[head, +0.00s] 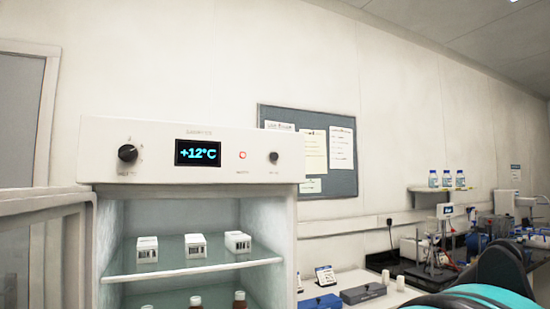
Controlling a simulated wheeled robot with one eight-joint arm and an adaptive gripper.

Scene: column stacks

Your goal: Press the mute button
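A white refrigerator control panel (225,140) spans the top of an open cabinet at the left. It carries a lit display (198,153) reading +12°C in cyan. Just right of the display is a small round red-ringed button (242,155). A large black knob (128,153) is at the panel's left and a smaller black knob (274,157) at its right. The labels under these controls are too small to read, so I cannot tell which is marked mute. My gripper is not in view; a teal and black part of my arm shows at the lower right.
The cabinet door (45,250) stands open at the left. White boxes (196,246) sit on the upper shelf (190,268), with bottles below. A bench with blue and grey cases (363,293) and lab equipment (440,245) is at the right. The space before the panel looks clear.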

